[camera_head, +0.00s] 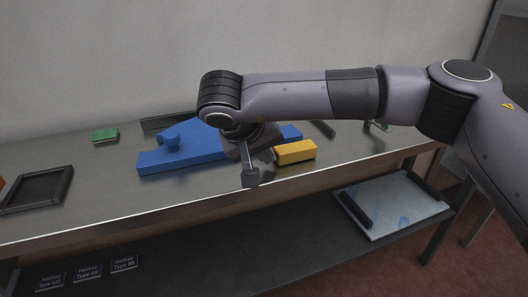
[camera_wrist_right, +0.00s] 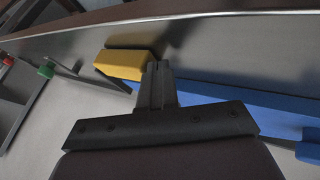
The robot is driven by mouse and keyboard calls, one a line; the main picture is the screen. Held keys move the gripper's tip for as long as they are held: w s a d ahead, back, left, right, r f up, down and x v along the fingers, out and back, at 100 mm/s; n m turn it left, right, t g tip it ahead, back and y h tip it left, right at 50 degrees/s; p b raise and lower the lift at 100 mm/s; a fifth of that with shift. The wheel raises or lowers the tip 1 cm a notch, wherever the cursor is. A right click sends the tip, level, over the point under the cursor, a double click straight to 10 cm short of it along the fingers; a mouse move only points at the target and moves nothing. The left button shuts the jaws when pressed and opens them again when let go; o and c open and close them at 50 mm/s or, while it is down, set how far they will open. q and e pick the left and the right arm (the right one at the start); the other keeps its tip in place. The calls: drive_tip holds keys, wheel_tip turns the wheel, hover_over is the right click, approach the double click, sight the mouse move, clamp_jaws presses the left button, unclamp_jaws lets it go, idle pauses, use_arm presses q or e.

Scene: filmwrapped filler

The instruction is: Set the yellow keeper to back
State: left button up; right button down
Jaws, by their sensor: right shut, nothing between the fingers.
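The yellow keeper (camera_head: 295,152) is a block lying near the front edge of the metal table, at the right end of a blue fixture (camera_head: 180,158). My right gripper (camera_head: 250,178) points down just left of the keeper, near the table's front edge, and hides part of the blue fixture. In the right wrist view the keeper (camera_wrist_right: 124,65) lies beside the left of my shut, empty fingers (camera_wrist_right: 158,68), at the end of the blue bar (camera_wrist_right: 235,103). Whether the fingers touch the keeper I cannot tell. My left gripper is not in view.
A green block (camera_head: 105,135) lies at the back left of the table, and a dark tray (camera_head: 38,188) at the front left. A lower shelf holds a pale panel (camera_head: 395,203) and label plates (camera_head: 88,272). The table between tray and blue fixture is clear.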

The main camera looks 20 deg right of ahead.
sight(291, 149)
drive_tip(key=d+p, duration=0.1)
drive_tip(key=d, duration=0.8)
drive_tip(key=shift+w+d, duration=0.15)
drive_tip(key=shift+d, duration=0.15)
drive_tip(key=a+p, duration=0.1)
drive_tip(key=a, duration=0.3)
drive_tip(key=shift+a+r, duration=0.1)
drive_tip(key=shift+a, duration=0.15)
drive_tip(key=v, duration=0.9)
drive_tip(key=shift+s+r, duration=0.3)
drive_tip(key=shift+a, duration=0.1)
